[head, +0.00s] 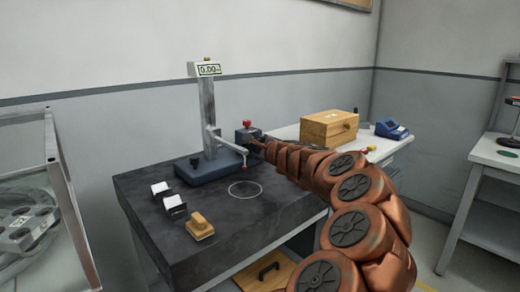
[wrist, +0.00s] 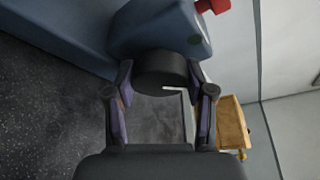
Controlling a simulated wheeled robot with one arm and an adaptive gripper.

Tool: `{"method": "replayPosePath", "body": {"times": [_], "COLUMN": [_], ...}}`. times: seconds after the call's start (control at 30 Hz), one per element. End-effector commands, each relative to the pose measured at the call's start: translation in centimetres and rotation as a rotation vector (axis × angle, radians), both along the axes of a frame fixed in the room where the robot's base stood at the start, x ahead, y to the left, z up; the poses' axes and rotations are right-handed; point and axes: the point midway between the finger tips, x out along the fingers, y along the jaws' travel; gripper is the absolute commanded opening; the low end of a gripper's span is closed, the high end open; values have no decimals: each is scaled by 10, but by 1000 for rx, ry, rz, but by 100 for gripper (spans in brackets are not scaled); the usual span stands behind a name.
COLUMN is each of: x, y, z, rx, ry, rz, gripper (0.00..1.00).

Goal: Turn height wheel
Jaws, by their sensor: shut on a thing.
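The height gauge stands on a dark stone plate, with a blue base (head: 205,168), a grey column (head: 207,115) and a display (head: 205,69) that reads 0.00. The black height wheel (wrist: 160,72) sticks out of a blue housing (wrist: 160,32) in the wrist view. My gripper (wrist: 162,92) is shut on the wheel, one finger on each side of it. In the head view my gripper (head: 261,146) is small and dark beside the housing (head: 246,134), and the wheel is hidden there.
A red knob (head: 247,124) tops the housing. On the stone plate (head: 270,222) lie two small white-faced blocks and a yellow-brown block (head: 200,227), near a white circle. A wooden box (head: 328,130) and blue device (head: 391,129) stand behind my arm. A glass case (head: 50,150) is at left.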

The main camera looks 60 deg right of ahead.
Motion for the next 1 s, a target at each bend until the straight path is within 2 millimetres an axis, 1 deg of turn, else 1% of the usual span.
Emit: {"method": "replayPosePath", "body": {"times": [0.03, 0.07, 0.3, 0.67, 0.83, 1.0], "x": [1, 1, 0, -2, -14, -33], "y": [1, 1, 0, 1, 7, 22], "z": [-1, -1, -1, 0, 4, 9], "rx": [2, 2, 0, 1, 0, 0], "ry": [1, 1, 0, -1, -1, -2], "rz": [2, 2, 1, 0, -2, -1], "gripper": [19, 55, 79, 79, 79, 79]}}
